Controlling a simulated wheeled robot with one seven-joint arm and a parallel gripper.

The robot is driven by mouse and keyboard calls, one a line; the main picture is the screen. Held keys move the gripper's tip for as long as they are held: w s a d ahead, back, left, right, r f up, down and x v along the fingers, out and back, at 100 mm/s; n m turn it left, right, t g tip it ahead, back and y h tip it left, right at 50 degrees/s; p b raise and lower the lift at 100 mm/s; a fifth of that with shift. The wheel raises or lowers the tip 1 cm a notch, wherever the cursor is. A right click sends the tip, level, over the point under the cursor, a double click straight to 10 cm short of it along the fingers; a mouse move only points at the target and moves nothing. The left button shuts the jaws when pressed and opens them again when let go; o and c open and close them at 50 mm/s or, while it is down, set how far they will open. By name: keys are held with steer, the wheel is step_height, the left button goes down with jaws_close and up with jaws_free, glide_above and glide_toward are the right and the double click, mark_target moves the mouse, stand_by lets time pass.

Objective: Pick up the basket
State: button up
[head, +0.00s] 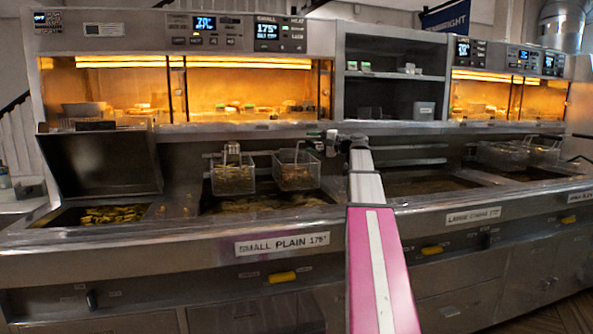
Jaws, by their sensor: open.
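Two wire frying baskets hang side by side over the left fryer vat (265,203): the left basket (233,180) and the right basket (297,175). The left one seems to hold food. Each has an upright handle at its back. My gripper (318,141) is open, just above and to the right of the right basket, close to its handle. It is too small in view to tell whether it touches the handle. My pink and white arm reaches up to it from the bottom. More baskets (503,153) hang over a vat at the far right.
A raised lid (100,164) stands over a bin of chips (112,214) at left. The middle vat (430,186) has no basket over it. Lit warming cabinets (250,92) and a shelf unit (393,90) run above. The fryer's front edge (180,250) crosses below.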

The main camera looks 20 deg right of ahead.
jaws_close()
steer(key=shift+r, duration=0.1)
